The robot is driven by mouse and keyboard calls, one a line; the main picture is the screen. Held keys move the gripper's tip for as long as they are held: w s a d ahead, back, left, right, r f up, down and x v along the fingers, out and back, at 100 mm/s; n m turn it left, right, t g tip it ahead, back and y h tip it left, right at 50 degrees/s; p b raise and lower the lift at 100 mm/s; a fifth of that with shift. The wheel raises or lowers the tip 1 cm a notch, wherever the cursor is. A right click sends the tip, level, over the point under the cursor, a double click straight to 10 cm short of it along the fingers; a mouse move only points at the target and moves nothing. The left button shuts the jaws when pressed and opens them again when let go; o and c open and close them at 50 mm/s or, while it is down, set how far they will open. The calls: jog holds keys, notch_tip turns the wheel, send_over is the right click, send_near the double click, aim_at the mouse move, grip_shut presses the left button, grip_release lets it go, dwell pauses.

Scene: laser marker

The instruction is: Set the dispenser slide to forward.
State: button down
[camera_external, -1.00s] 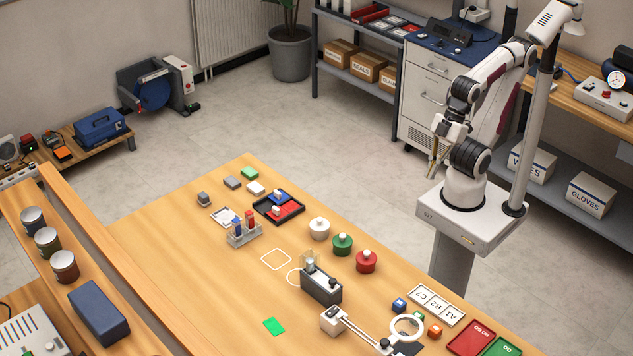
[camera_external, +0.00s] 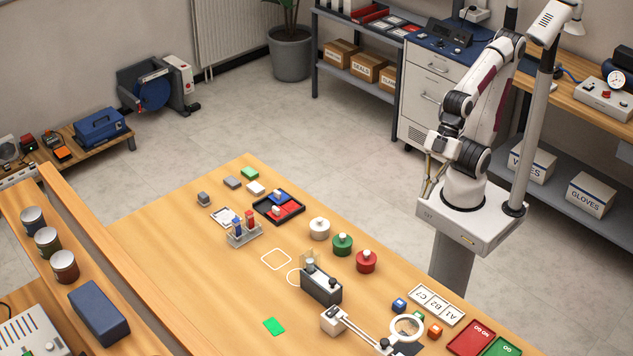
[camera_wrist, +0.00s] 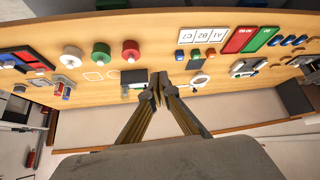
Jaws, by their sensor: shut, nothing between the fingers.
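No part is clearly recognisable as the dispenser slide. A dark box-shaped device (camera_external: 321,286) with small knobs on top and a clear piece at its back end stands on the wooden table; it may be the dispenser, but I cannot tell its slide or setting. In the wrist view a dark device (camera_wrist: 133,76) lies just left of my fingertips, partly hidden by them. My gripper (camera_external: 427,187) hangs beside my base, off the table and well right of the device. In the wrist view my gripper (camera_wrist: 160,88) has its fingertips together, with nothing between them.
White, green and red round knobbed pieces (camera_external: 342,245) stand behind the device. A magnifier lamp (camera_external: 407,328), small cubes (camera_external: 399,305) and a label strip (camera_external: 436,305) lie to its right. A green square (camera_external: 274,326) lies in front.

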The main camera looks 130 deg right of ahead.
jog(key=w+a+f+n+t+y, duration=0.1)
jog(key=w+a, duration=0.2)
jog(key=w, duration=0.3)
jog(key=w+a+f+n+t, duration=0.1)
jog(key=w+a+n+t, duration=0.15)
jog(key=w, duration=0.35)
jog(key=w+f+n+t+h, duration=0.5)
jog(key=w+f+n+h, duration=0.2)
jog(key=f, duration=0.3)
jog(key=shift+w+a+f, duration=0.2)
jog(key=shift+w+f, duration=0.15)
dwell(0.4)
jog(key=shift+h, duration=0.3)
jog(key=d+x, duration=0.2)
jog(key=x, duration=1)
jog(key=shift+d, duration=0.35)
jog(key=shift+f, duration=0.1)
jog(key=shift+d, duration=0.1)
dwell(0.4)
